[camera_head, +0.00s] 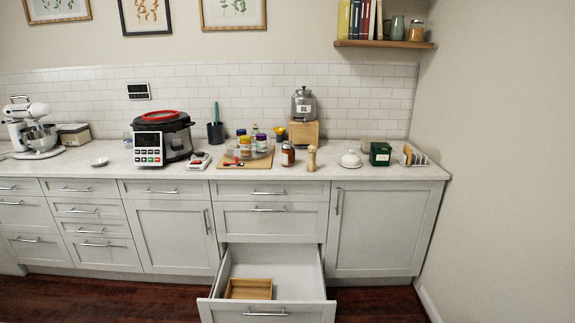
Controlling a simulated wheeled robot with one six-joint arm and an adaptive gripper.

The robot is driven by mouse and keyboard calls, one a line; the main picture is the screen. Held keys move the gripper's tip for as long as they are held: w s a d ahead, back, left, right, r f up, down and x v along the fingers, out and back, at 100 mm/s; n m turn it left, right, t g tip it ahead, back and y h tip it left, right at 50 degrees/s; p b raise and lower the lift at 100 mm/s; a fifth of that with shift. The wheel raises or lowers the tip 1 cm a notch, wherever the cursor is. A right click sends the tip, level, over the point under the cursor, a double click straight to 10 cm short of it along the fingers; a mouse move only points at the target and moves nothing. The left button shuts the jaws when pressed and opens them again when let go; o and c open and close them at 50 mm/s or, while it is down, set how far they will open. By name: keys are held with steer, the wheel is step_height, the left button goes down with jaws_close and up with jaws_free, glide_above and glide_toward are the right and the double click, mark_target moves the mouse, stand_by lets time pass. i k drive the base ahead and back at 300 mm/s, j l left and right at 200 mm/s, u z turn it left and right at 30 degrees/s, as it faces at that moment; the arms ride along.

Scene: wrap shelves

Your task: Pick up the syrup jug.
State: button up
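No vessel in the head view is plainly marked as the syrup jug. A small dark brown bottle (287,155) with a pale label stands upright near the counter's front edge, right of the cutting board; it may be the jug, but its details are too small to tell. A grey-green jug-like vessel (397,28) stands on the wall shelf (385,44) at the upper right. My gripper is not in view.
An open lower drawer (266,310) juts out below the counter, with a wooden tray (248,289) inside. A pepper mill (312,157) stands right of the bottle. Jars stand behind it on the left. A white lidded dish (350,159) and green box (380,154) stand farther right.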

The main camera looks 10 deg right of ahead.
mark_target(288, 152)
steer(key=i+j+z, duration=0.35)
steer(key=i, duration=0.25)
steer(key=i+j+z, duration=0.35)
steer(key=i+j, duration=0.2)
steer(key=i+j+z, duration=0.3)
steer(key=i+j, duration=0.15)
steer(key=j, duration=0.3)
